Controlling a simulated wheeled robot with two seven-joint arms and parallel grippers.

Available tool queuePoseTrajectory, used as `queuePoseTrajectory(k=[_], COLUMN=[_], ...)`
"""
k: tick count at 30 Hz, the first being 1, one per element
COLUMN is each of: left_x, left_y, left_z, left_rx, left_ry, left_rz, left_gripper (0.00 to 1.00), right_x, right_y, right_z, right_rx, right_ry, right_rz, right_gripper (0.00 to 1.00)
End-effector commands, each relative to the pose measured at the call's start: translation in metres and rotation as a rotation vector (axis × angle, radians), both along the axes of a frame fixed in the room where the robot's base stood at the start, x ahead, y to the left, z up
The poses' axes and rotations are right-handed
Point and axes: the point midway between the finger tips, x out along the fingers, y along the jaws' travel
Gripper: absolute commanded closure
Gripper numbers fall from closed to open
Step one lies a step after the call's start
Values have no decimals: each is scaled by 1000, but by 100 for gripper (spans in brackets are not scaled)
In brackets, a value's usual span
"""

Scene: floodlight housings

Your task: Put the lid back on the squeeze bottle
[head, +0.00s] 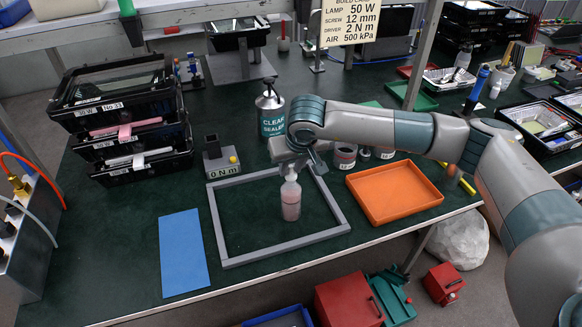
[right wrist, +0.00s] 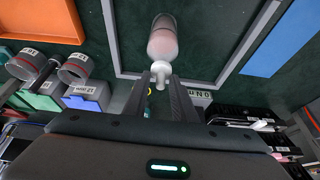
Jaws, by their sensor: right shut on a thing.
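The squeeze bottle (head: 290,203), clear with pinkish contents, stands upright inside a grey square frame on the dark green bench. It also shows in the right wrist view (right wrist: 162,42). My right gripper (head: 293,163) is directly above it and shut on the pale lid (right wrist: 160,72), whose narrow part lies between the fingers. The lid is in line with the bottle's mouth and looks to meet it. I cannot tell whether it is seated or only touching. The fingers partly hide the lid in the head view. My left gripper is not in view.
The grey frame (head: 284,256) surrounds the bottle. An orange tray (head: 393,193) is right of it, a blue mat (head: 183,252) left. A sealer bottle (head: 270,113), small cups (head: 345,156) and a torque block (head: 219,160) stand behind. Black crates (head: 125,120) are stacked at left.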

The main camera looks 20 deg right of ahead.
Motion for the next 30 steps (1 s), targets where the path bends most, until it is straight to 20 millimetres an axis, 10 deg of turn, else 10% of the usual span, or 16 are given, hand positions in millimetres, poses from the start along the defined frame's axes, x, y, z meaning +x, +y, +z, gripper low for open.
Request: queuePoseTrajectory(k=[30], left_x=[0], left_y=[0], left_z=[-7], left_rx=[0], left_ry=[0], left_rz=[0], left_gripper=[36], right_x=[0], right_y=[0], right_z=[-1], right_rx=[0], right_ry=[0], right_rz=[0], right_gripper=[100])
